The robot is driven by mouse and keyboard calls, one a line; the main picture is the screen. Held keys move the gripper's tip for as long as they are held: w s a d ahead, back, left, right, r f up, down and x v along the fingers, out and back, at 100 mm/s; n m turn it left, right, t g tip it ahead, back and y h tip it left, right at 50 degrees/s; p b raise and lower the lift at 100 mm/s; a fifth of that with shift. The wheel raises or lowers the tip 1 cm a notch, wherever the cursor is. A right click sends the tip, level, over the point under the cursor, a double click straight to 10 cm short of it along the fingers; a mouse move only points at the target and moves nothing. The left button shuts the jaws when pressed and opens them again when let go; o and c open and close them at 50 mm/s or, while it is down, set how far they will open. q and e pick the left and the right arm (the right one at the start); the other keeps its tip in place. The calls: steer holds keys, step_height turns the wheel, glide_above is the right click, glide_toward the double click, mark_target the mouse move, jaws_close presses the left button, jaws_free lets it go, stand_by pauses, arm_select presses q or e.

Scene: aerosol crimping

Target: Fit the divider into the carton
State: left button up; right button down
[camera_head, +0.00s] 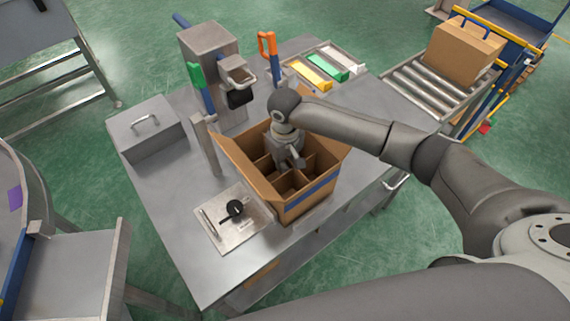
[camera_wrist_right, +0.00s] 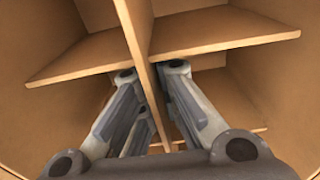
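The open brown carton (camera_head: 310,203) with a blue stripe stands upright on the grey table, its flaps spread. The divider (camera_head: 287,184), crossed brown panels forming cells, stands inside the carton below its rim. My right gripper (camera_head: 291,161) points down into the carton at the divider. In the right wrist view, one divider panel (camera_wrist_right: 141,50) runs between the two fingers of the right gripper (camera_wrist_right: 151,75), which converge closely on it and appear shut on it. The divider's lower edges and the carton floor are mostly hidden. My left gripper is not in view.
A lidded metal box (camera_head: 145,128) is at left. A tray of coloured strips and a roller conveyor (camera_head: 425,84) are at the back right.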

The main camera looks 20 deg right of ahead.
steer(key=c, duration=1.6)
jaws_free()
steer(key=shift+o, duration=0.2)
step_height(320, 180, up, 12)
steer(key=shift+r, duration=0.1)
